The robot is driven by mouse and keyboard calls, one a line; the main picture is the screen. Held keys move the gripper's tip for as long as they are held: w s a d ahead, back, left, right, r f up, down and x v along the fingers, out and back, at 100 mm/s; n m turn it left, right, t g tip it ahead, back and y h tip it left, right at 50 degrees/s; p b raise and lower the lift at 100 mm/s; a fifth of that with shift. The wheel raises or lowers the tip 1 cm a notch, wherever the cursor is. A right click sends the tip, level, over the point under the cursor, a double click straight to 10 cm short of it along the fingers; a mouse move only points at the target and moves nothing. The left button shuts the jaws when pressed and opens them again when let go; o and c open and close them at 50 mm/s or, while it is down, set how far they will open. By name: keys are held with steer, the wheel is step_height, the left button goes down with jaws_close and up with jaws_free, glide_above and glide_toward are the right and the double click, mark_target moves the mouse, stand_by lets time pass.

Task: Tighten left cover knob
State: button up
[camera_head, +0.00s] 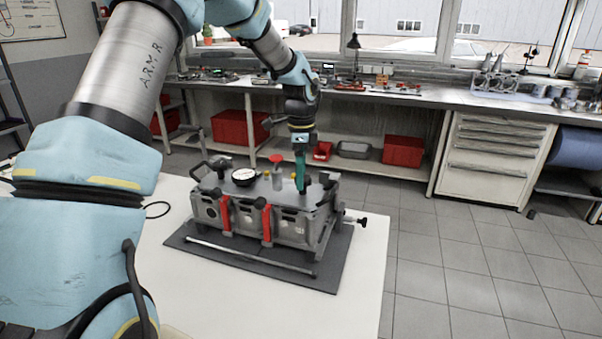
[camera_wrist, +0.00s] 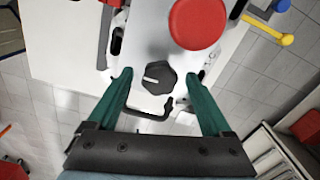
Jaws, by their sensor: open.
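A black faceted knob (camera_wrist: 159,78) with a white line on top sits on a pale cover in the wrist view. My gripper (camera_wrist: 158,75) is open, with one teal finger on each side of the knob. Gaps show between the fingers and the knob; its height relative to the fingertips is hard to judge. In the head view my gripper (camera_head: 300,188) points straight down at the right part of the engine unit (camera_head: 287,224). I cannot make out the knob there. A larger round red top (camera_wrist: 197,22) lies beyond the knob, to its right.
The engine unit rests on a dark mat (camera_head: 250,266) on a white table (camera_head: 350,310). A round gauge (camera_head: 244,176) and a red handle (camera_head: 277,158) stand on its top. A black side knob (camera_head: 362,221) sticks out at its right end. A workbench (camera_head: 420,96) runs along the back.

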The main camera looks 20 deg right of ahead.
step_height(320, 180, up, 11)
steer(key=b, duration=0.3)
steer(key=shift+f, duration=0.1)
stand_by(0.4)
steer(key=s+a+f+n, duration=0.25)
steer(key=a+n, duration=0.35)
steer(key=a, duration=0.4)
steer(key=s+a+f+n, duration=0.1)
steer(key=a+f+n, duration=0.4)
steer(key=a, duration=0.5)
steer(key=s+a+f+n+t, duration=0.1)
steer(key=s+a+f+n, duration=0.2)
steer(key=s+a+n, duration=0.7)
steer(key=a+n, duration=0.1)
steer(key=a, duration=0.2)
steer(key=shift+s+a+t, duration=0.2)
steer(key=shift+s+t, duration=0.1)
steer(key=shift+s, duration=0.05)
